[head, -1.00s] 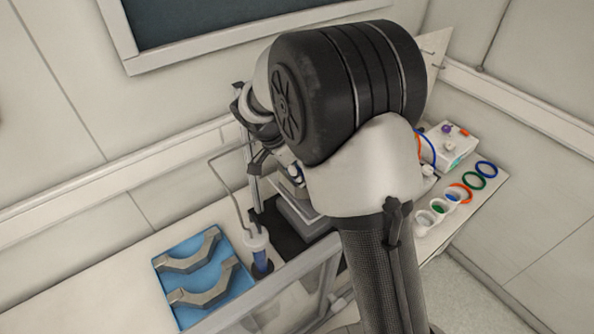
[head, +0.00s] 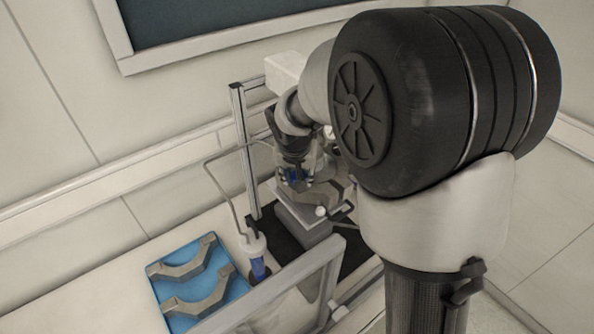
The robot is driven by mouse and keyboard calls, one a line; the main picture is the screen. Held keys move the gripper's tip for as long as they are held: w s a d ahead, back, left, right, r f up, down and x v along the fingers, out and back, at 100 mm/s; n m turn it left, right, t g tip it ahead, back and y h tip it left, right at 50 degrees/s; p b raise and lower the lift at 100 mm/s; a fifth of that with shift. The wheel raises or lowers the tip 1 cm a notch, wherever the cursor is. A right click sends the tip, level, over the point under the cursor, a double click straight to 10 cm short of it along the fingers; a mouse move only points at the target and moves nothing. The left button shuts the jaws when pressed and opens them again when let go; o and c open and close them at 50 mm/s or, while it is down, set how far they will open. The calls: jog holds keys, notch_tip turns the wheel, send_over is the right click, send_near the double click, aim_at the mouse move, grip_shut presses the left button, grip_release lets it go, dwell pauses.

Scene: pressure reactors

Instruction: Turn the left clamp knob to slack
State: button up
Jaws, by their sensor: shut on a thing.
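The pressure reactor (head: 328,190) stands on a grey block over a dark mat, partly covered by my arm. My gripper (head: 294,178) points down at the reactor's upper left side. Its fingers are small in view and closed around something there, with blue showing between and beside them. By its place this is the left clamp knob, but the knob's own shape is mostly hidden by the fingers. The reactor's right side is partly hidden behind my arm.
A blue tray (head: 159,289) with two grey curved clamp halves (head: 203,298) lies at left. A metal post (head: 241,140) rises behind. A framed clear panel (head: 285,285) stands in front.

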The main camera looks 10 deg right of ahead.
jog(key=shift+d+n+y+p, duration=0.15)
jog(key=shift+n+y+p, duration=0.45)
jog(key=shift+n+p, duration=0.8)
jog(key=o, duration=1.1)
jog(key=shift+c, duration=0.2)
jog(key=v, duration=1.2)
jog(key=shift+s, duration=0.1)
